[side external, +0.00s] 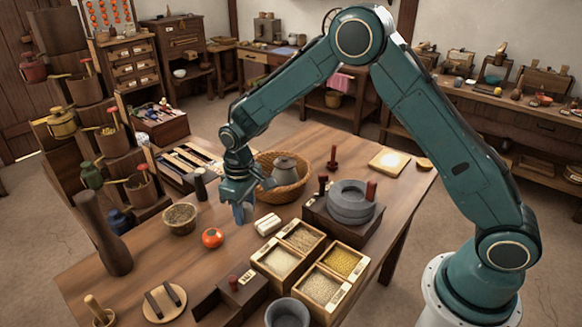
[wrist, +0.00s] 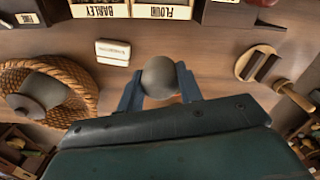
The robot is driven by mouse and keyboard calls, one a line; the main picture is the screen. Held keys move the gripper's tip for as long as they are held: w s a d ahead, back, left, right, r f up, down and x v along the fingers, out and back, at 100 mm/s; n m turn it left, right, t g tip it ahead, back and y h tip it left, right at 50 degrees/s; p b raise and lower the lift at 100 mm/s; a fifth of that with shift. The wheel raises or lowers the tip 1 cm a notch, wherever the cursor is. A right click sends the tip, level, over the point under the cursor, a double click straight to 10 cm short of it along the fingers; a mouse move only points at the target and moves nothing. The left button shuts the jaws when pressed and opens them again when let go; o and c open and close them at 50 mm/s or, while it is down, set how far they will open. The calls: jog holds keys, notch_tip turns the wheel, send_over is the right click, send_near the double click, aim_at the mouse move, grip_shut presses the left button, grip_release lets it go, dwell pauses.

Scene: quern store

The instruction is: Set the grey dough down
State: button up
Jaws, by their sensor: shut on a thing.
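The grey dough (wrist: 159,77) is a smooth round ball between the two blue fingers of my gripper (wrist: 159,88) in the wrist view. My gripper is shut on it. In the side external view my gripper (side external: 243,207) points down over the wooden table, between the wicker basket and the orange-red round item. There the fingers mostly hide the dough. I cannot tell exactly how far the dough is above the table.
A wicker basket (side external: 290,190) with a grey lidded pot stands behind my gripper. A white block (side external: 268,223) lies to its right, also seen in the wrist view (wrist: 113,52). An orange-red round item (side external: 212,237), a bowl (side external: 180,217) and grain boxes (side external: 322,287) stand nearby.

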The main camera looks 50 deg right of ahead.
send_over(250, 253)
notch_tip(250, 253, down, 8)
jog(key=shift+r, duration=0.1)
jog(key=shift+f, duration=2.2)
jog(key=shift+f, duration=0.15)
jog(key=o, duration=1)
notch_tip(250, 253, up, 12)
jog(key=shift+s+r, duration=0.1)
jog(key=shift+r, duration=0.1)
